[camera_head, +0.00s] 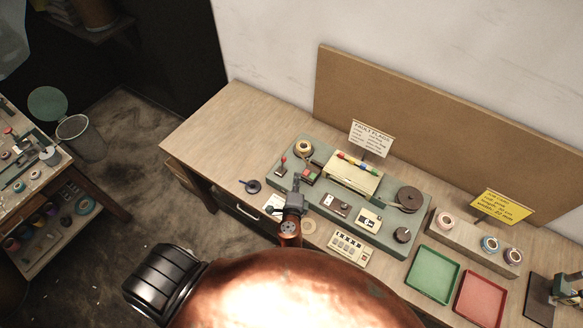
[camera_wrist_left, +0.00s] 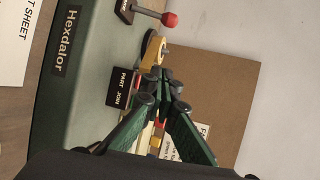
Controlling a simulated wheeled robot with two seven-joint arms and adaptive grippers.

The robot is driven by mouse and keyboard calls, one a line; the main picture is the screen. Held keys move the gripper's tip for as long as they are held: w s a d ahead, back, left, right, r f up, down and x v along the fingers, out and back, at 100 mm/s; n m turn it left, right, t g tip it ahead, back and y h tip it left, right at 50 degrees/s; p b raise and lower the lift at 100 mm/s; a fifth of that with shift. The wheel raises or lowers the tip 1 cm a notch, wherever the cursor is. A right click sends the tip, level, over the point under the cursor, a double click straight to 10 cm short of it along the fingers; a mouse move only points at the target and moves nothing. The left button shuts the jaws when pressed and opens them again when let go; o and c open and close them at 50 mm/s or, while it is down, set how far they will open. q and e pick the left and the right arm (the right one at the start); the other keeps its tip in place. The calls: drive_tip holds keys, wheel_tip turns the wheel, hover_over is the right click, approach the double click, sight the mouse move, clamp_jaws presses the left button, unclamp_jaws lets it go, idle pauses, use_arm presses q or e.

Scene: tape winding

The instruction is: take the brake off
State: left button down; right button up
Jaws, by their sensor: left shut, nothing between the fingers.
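The brake lever (camera_head: 283,160) with its red knob stands at the left end of the green winding machine (camera_head: 405,240). In the left wrist view its red knob (camera_wrist_left: 170,19) shows at the top, beside a black label plate that is partly cut off. My left gripper (camera_head: 296,180) is over the machine's near left part, to the right of and nearer than the lever, apart from it. In the left wrist view the left gripper's fingertips (camera_wrist_left: 172,82) are together and empty, below the knob in the picture. My right gripper is not in view.
A yellow tape reel (camera_head: 304,147) sits near the lever. A dark reel (camera_head: 410,199) is at the machine's right. Green (camera_head: 432,293) and red trays (camera_head: 480,299) lie right. A brown board (camera_head: 440,120) stands behind.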

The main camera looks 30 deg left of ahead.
use_arm(q)
drive_tip(key=x, duration=0.9)
drive_tip(key=shift+w+a+p, duration=0.1)
drive_tip(key=shift+w+p, duration=0.05)
drive_tip(key=shift+p, duration=0.25)
drive_tip(key=a+p, duration=0.1)
drive_tip(key=s+a, duration=0.1)
drive_tip(key=shift+s+a+r+p, duration=0.25)
drive_tip(key=shift+s+r+p, duration=0.05)
drive_tip(key=shift+r+p, duration=0.05)
drive_tip(key=shift+s+a+r, duration=0.1)
drive_tip(key=shift+s+a, duration=0.2)
